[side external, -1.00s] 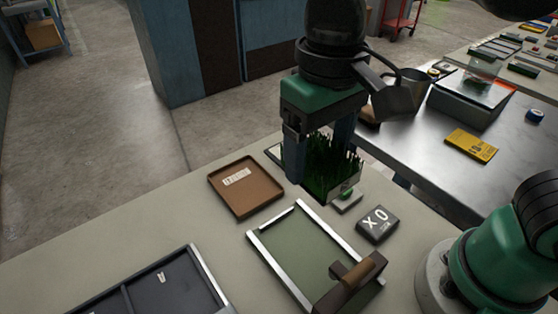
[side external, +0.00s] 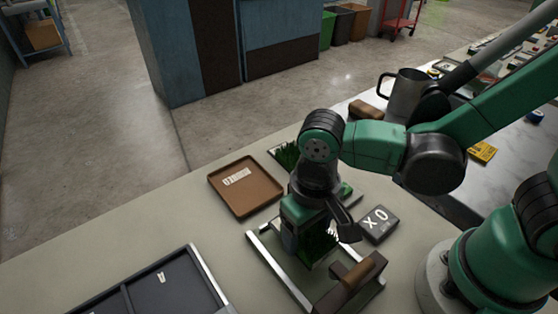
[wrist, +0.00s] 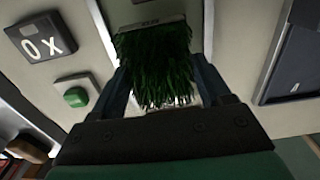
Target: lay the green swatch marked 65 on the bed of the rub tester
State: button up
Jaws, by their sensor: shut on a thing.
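My gripper (side external: 308,248) is over the bed of the rub tester, pointing down. It is shut on a green grass-like swatch (wrist: 157,65), with a finger on each side; the swatch also shows below the gripper in the side view (side external: 322,246). Its number cannot be read, and whether it touches the bed cannot be told. The rub tester (side external: 274,268) has pale metal rails and a flat olive bed (side external: 290,262). A block with a brown handle (side external: 350,274) sits at its near end. In the wrist view a rail (wrist: 208,28) runs beside the swatch.
A brown tray with a label (side external: 240,202) lies left of the tester. Another grassy patch (side external: 285,155) is behind my gripper. A dark "X0" box (side external: 378,224) and a green button (wrist: 76,97) are right of the tester. A dark divided tray (side external: 150,285) is front left.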

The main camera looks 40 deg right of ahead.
jog(key=shift+f, duration=1.3)
jog(key=shift+f, duration=0.1)
jog(key=o, duration=1.3)
notch_tip(320, 180, up, 12)
jog(key=w+d+t, duration=0.2)
jog(key=d+t, duration=0.1)
jog(key=d, duration=0.3)
jog(key=w+d+t, duration=0.3)
jog(key=d+t, duration=0.1)
jog(key=d, duration=0.3)
jog(key=shift+w+d, duration=0.3)
jog(key=shift+w, duration=0.05)
